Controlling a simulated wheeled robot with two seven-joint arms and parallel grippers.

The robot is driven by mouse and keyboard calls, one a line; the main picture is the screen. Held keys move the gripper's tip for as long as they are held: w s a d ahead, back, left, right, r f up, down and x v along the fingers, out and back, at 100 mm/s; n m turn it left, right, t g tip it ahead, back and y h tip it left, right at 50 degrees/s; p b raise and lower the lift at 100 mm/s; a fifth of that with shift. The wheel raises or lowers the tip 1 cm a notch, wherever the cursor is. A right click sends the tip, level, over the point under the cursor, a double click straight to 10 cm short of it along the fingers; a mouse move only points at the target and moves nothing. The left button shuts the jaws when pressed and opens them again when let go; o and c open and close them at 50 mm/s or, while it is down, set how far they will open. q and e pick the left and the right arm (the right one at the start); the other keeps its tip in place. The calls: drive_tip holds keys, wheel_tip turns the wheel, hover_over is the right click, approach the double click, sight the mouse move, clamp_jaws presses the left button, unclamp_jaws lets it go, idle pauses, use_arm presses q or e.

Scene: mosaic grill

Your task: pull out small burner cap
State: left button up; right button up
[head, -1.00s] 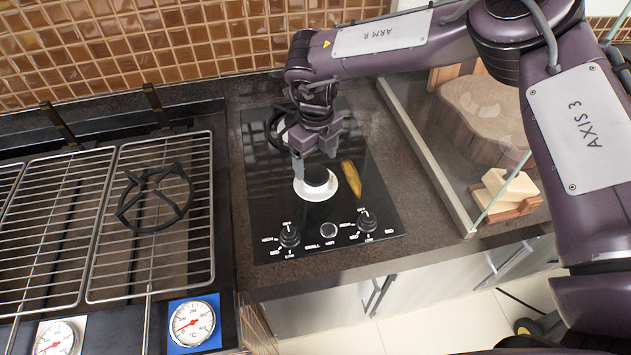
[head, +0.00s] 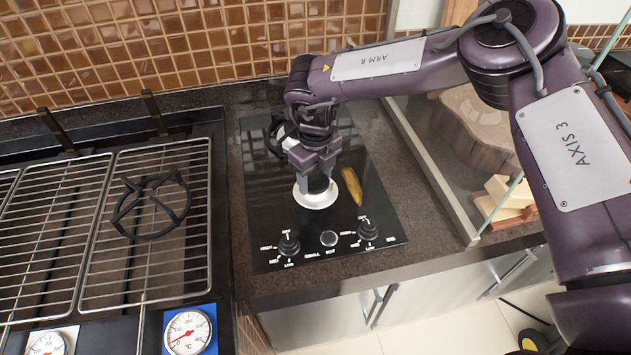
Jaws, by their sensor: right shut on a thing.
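The small burner (head: 316,199) is a white round base on the black glass cooktop. The dark small burner cap (head: 318,183) sits over it, mostly hidden by my fingers. My right gripper (head: 317,184) comes down from above and is shut on the cap, one finger on each side. The cap appears to be still at the burner; I cannot tell whether it is raised. My left gripper is not in view.
A yellow elongated item (head: 352,186) lies close to the right of the burner. Control knobs (head: 289,245) are in front. A second burner (head: 277,140) is behind, partly hidden. A black pan support (head: 151,205) lies on the grill rack (head: 112,259). A glass panel (head: 499,205) stands at right.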

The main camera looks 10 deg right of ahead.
sight(316, 181)
drive_tip(key=shift+r+p, duration=0.7)
drive_tip(key=shift+r, duration=0.05)
drive_tip(key=shift+c, duration=0.2)
idle(0.5)
drive_tip(key=shift+r+p, duration=1.35)
drive_tip(key=shift+r, duration=0.15)
drive_tip(key=shift+f, duration=0.1)
